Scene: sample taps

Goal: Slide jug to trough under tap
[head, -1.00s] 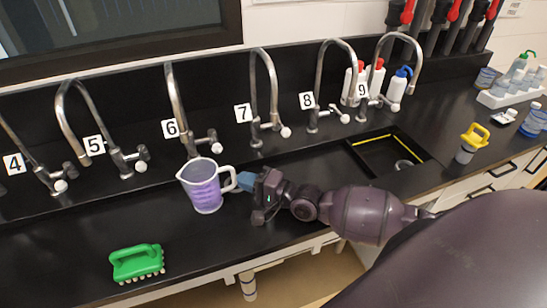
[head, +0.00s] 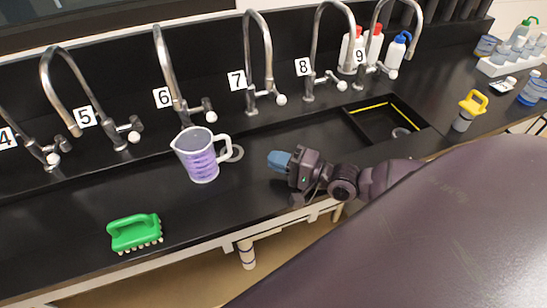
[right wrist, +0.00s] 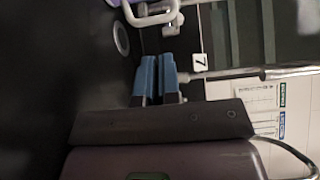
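The clear jug (head: 198,158) with purple liquid stands upright on the black bench, a little in front of the tap labelled 6 (head: 170,85). Its handle faces right, and part of the handle shows at the top of the right wrist view (right wrist: 152,16). The dark trough (head: 300,140) runs along below the taps; I cannot tell whether the jug's base is inside it. My right gripper (head: 277,160) is to the right of the handle, apart from it and empty. Its blue fingers (right wrist: 158,80) look close together. My left gripper is not in view.
A round drain (head: 235,153) is just right of the jug. A green brush (head: 135,233) lies at the front left. A square sink (head: 385,120) is on the right, with bottles (head: 396,54) behind it. Several taps line the back.

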